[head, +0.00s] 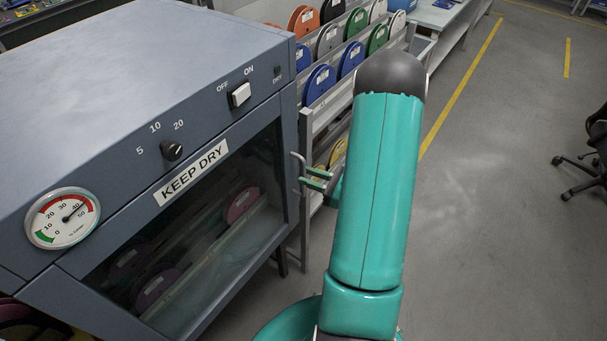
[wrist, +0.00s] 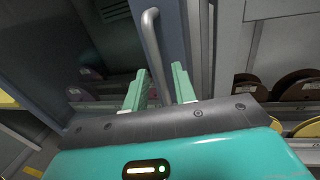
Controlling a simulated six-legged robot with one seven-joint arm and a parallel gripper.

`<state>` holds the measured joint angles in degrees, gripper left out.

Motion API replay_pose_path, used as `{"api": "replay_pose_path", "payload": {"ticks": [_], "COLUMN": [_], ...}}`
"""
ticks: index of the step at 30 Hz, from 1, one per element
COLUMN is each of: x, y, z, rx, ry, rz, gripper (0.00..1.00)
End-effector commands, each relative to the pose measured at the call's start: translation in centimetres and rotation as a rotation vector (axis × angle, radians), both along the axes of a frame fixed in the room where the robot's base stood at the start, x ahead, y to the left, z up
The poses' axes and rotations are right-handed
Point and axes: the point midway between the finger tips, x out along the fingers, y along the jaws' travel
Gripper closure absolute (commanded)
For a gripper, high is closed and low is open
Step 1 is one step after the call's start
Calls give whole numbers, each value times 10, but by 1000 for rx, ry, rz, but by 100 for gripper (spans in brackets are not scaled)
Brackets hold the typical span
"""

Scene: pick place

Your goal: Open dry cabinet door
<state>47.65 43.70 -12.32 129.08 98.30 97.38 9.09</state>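The dry cabinet (head: 130,75) fills the left of the head view. Its glass door (head: 215,215), labelled KEEP DRY, appears shut. A grey bar handle (head: 297,160) stands on the door's right edge. My gripper (head: 317,179) is at this handle, with green fingers pointing toward the door. In the wrist view, the handle (wrist: 154,45) runs down between the two spread fingers of my gripper (wrist: 158,85). Gaps seem to show beside the bar, and the fingers do not look closed on it. The handle's lower end is hidden behind the gripper body.
A rack (head: 325,110) with colored spools stands right beside the cabinet, close behind my gripper. An office chair (head: 597,150) is at the far right. The grey floor (head: 490,220) between is clear, with yellow lines.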

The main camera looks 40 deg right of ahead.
Motion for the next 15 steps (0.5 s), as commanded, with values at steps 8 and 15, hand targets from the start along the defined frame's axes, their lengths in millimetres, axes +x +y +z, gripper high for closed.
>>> {"api": "replay_pose_path", "payload": {"ticks": [8, 15], "x": [21, 21], "y": [10, 10], "z": [0, 0], "rx": [-1, -1], "ry": [0, 0], "rz": [0, 0], "gripper": [73, 75]}}
